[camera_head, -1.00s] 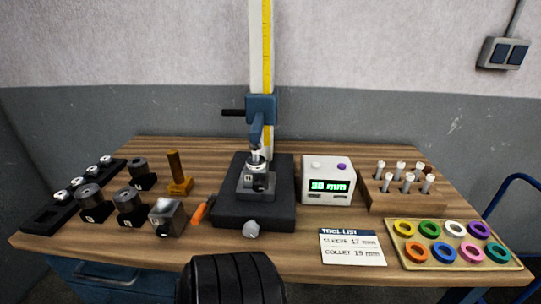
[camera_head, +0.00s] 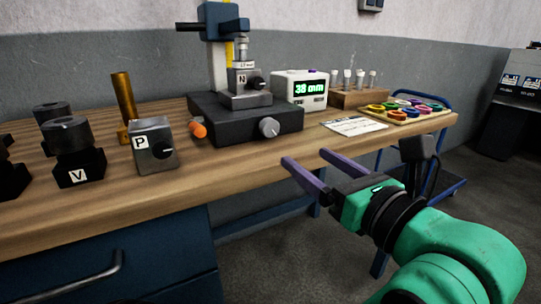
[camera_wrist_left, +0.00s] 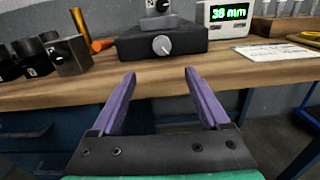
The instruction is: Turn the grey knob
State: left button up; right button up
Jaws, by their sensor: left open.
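The grey knob (camera_head: 269,127) sits on the front face of a black base (camera_head: 225,125) that carries a block marked N (camera_head: 247,84). In the left wrist view the grey knob (camera_wrist_left: 162,45) shows with a white mark, straight ahead between the fingers. My left gripper (camera_head: 308,160) has purple fingers. It is open and empty, in front of the table edge and apart from the knob. The left wrist view shows both fingers (camera_wrist_left: 160,76) spread apart, pointing towards the knob. My right gripper is not in view.
An orange handle (camera_head: 198,129) sticks out beside the base. A block marked P (camera_head: 154,146) and one marked V (camera_head: 78,165) stand left. A display reading 38 mm (camera_head: 303,92), a card (camera_head: 354,125) and a ring tray (camera_head: 437,119) lie right. The wooden table edge runs below the knob.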

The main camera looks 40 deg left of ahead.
aim_at(271, 130)
pick_arm(q)
jog(key=x, duration=1.4)
jog(key=shift+w+d+r, duration=0.1)
jog(key=shift+w, duration=0.1)
grip_shut()
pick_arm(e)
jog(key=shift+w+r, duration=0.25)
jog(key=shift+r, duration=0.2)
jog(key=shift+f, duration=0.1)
pick_arm(q)
jog(key=shift+m+p, duration=0.35)
jog(key=shift+m, duration=0.25)
jog(key=m+p, duration=0.3)
jog(key=m, duration=0.2)
jog(key=shift+p, duration=0.4)
jog(key=shift+m, duration=0.5)
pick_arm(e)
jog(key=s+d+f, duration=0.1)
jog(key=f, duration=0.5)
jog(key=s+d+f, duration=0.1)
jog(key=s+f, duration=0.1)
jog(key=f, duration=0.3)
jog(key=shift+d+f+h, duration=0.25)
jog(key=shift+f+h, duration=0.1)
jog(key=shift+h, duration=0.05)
pick_arm(q)
grip_release()
